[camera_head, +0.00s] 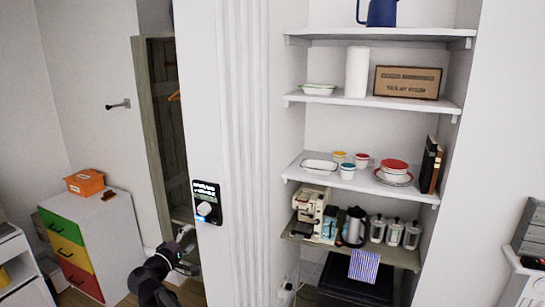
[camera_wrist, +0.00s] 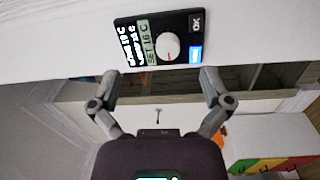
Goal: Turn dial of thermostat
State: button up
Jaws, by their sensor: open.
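The thermostat (camera_head: 207,203) is a black panel on the white wall, left of the fluted trim in the head view. In the wrist view the thermostat (camera_wrist: 160,40) appears turned on its side, with lit text, an OK label and a blue patch. Its round white dial (camera_wrist: 167,46) has a small red mark; the dial also shows in the head view (camera_head: 205,209). My gripper (camera_head: 188,252) is below and left of the thermostat in the head view. In the wrist view my gripper (camera_wrist: 160,76) has its fingers spread apart and empty, apart from the dial.
Shelves (camera_head: 370,98) with dishes, jars and a coffee maker (camera_head: 310,207) stand to the right. An open wooden door (camera_head: 158,130) and a coloured drawer cabinet (camera_head: 72,250) with an orange box (camera_head: 85,182) are left. The wall around the thermostat looks clear.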

jog(key=s+d+f+m+g+b, duration=0.1)
jog(key=d+f+m+g, duration=0.15)
jog(key=d+f, duration=0.45)
jog(key=d+f+m+g+b, duration=0.2)
jog(key=d+f+g, duration=0.2)
jog(key=d, duration=0.7)
jog(key=s+d+f+m+g+b, duration=0.1)
jog(key=d+f+m+g, duration=0.15)
jog(key=d+f, duration=0.45)
jog(key=s+d+f+m+g+y+b, duration=0.2)
jog(key=s+d+f+g+y, duration=0.1)
jog(key=s+d, duration=0.4)
jog(key=s+d+f+m+g+y+b, duration=0.3)
jog(key=s+d+f+g+y, duration=0.1)
jog(key=s+d+f, duration=0.4)
jog(key=shift+d+f+g+y+b, duration=0.15)
jog(key=shift+d+g+y+b, duration=0.3)
jog(key=shift+d, duration=0.8)
